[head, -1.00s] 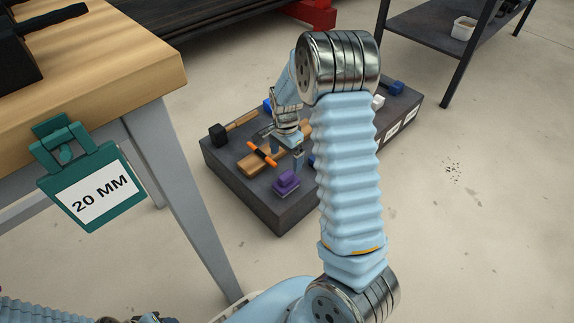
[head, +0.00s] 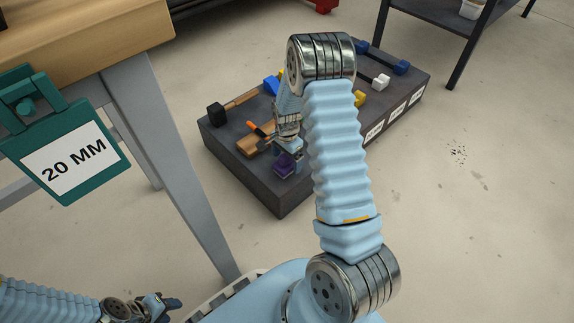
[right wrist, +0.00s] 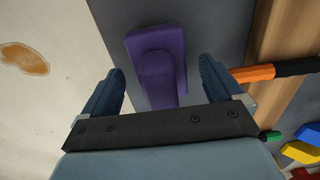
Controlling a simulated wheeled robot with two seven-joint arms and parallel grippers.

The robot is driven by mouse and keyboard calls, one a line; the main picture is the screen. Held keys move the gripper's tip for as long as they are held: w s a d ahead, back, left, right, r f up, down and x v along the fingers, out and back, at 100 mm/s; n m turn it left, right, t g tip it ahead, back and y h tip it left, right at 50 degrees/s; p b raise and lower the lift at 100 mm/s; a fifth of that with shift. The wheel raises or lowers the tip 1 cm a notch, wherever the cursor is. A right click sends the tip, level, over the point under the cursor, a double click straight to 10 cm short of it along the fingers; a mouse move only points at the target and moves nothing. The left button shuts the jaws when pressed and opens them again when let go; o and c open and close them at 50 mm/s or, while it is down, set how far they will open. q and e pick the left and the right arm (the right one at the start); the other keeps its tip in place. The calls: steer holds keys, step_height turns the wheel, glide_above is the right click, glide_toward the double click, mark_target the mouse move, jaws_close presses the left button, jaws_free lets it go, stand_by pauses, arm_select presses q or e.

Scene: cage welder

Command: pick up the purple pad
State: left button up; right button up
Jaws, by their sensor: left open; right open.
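The purple pad (head: 285,165) lies on the near end of the low dark platform (head: 277,203) in the head view, partly covered by my right gripper (head: 288,150). In the right wrist view the pad (right wrist: 157,62) shows as a flat base with a raised block. My right gripper (right wrist: 162,85) is open, its two blue fingers on either side of the pad's raised part, with nothing held. Whether the fingers touch the pad I cannot tell. My left gripper (head: 168,305) is open at the lower left of the head view, far from the pad.
A black-headed mallet (head: 217,113), a wooden piece with an orange-and-black tool (head: 258,130), a blue dumbbell-like bar (head: 385,59) and yellow and white items share the platform. A wooden-topped table (head: 90,45) with a green "20 MM" tag (head: 70,150) stands left. Floor at right is clear.

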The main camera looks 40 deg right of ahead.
steer(key=shift+f, duration=0.15)
steer(key=shift+c, duration=0.4)
steer(key=c, duration=1.1)
steer(key=shift+r, duration=0.45)
step_height(320, 180, up, 2)
steer(key=shift+r+p, duration=0.2)
steer(key=shift+p, duration=0.35)
steer(key=s+a+r+p, duration=0.4)
steer(key=s+a+r, duration=0.5)
steer(key=s, duration=0.1)
steer(key=shift+s+r, duration=0.35)
